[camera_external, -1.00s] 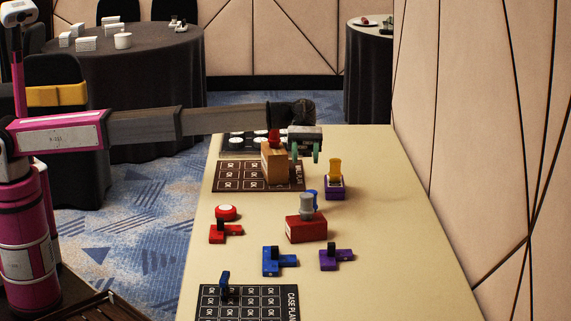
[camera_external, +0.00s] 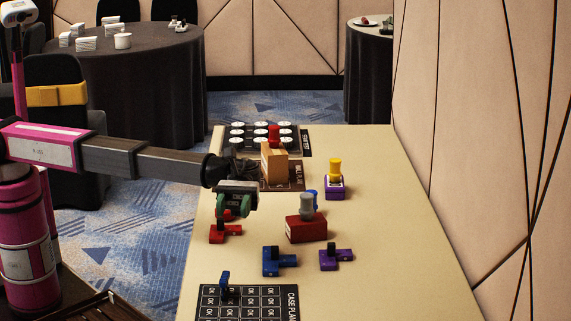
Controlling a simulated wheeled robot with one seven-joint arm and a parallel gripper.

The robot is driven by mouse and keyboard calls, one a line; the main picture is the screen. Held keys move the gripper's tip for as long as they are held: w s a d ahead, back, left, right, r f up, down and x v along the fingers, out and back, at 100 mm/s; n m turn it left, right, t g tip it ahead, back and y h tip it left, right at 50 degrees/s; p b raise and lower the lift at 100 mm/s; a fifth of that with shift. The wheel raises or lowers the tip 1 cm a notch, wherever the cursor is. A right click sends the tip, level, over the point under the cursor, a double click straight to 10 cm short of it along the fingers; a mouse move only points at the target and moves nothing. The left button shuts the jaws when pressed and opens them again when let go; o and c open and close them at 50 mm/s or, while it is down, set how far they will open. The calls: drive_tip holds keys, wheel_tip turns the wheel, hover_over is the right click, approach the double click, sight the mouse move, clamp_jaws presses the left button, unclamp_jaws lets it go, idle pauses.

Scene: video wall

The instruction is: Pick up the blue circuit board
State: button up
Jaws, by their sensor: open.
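A blue block-like piece with a dark upright knob (camera_external: 279,262) lies on the cream table, front of centre. A smaller blue upright piece (camera_external: 225,284) stands on the black "CASE PLAN" mat at the near end. Another blue piece (camera_external: 314,195) shows partly behind a red box. I cannot tell from this view which of these is the circuit board. My gripper (camera_external: 234,208) is open and empty, pointing down over the table's left side. It is above and behind a red piece (camera_external: 226,233), apart from the blue pieces, and hides part of a red round item.
A red box with a grey knob (camera_external: 306,229) stands mid-table. A purple piece (camera_external: 336,258) lies right of the front blue one. A tan block (camera_external: 274,163) and a purple-yellow item (camera_external: 335,180) stand farther back. The table's right side is clear.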

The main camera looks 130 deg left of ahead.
sight(227, 272)
drive_tip(key=f, duration=0.4)
drive_tip(key=d+f, duration=0.1)
drive_tip(key=f, duration=0.4)
drive_tip(key=d+f, duration=0.1)
drive_tip(key=f, duration=0.4)
drive_tip(key=shift+w+d+f, duration=0.15)
drive_tip(key=shift+f, duration=0.05)
drive_tip(key=shift+x, duration=2.45)
clamp_jaws()
